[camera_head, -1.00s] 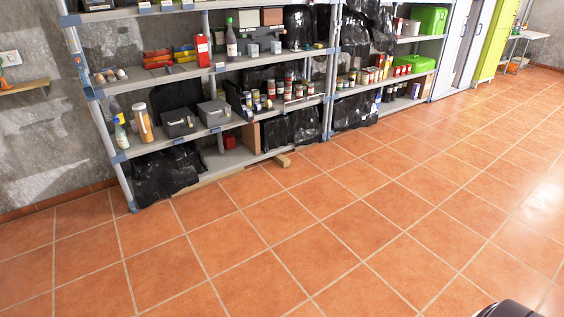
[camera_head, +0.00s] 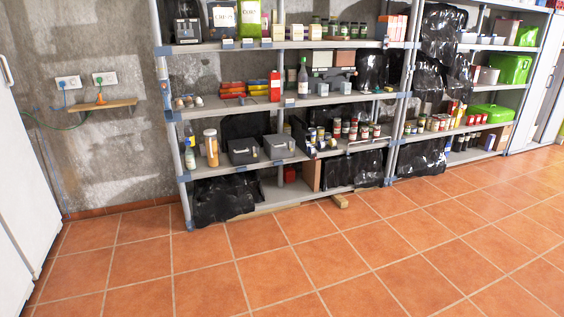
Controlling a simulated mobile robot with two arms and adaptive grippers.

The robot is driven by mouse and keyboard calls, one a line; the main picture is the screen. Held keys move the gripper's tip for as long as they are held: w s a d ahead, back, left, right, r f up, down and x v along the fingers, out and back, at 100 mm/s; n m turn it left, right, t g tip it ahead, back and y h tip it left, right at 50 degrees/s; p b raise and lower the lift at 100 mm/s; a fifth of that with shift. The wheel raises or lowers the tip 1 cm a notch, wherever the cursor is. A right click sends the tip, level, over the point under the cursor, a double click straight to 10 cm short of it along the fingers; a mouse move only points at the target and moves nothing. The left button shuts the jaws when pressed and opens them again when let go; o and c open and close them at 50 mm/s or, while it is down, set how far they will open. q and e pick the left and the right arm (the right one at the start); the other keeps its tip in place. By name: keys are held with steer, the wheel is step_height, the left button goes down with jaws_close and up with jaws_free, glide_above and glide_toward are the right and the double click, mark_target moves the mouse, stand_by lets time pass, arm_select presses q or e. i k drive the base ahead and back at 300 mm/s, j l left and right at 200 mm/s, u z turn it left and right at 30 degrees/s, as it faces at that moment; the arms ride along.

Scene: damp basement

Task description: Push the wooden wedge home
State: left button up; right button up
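The wooden wedge (camera_head: 340,201) is a small light-brown block on the tiled floor. It sits at the foot of the metal shelving unit (camera_head: 296,101), near the middle of the head view, and sticks out in front of the bottom shelf. How far it reaches under the shelf is hidden. Neither of my grippers shows in the head view.
The orange tiled floor (camera_head: 290,262) in front of the shelves is clear. Black plastic bags (camera_head: 224,199) bulge from the bottom shelf. A white cabinet (camera_head: 22,190) stands at the left edge. A small wall shelf (camera_head: 100,105) hangs below two sockets.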

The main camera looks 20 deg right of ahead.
mark_target(341, 202)
steer(key=i+l+z, duration=0.55)
steer(key=i+z, duration=0.2)
steer(key=i, duration=0.3)
steer(key=i+l+z, duration=0.1)
steer(key=i+z, duration=0.25)
steer(key=i, duration=0.2)
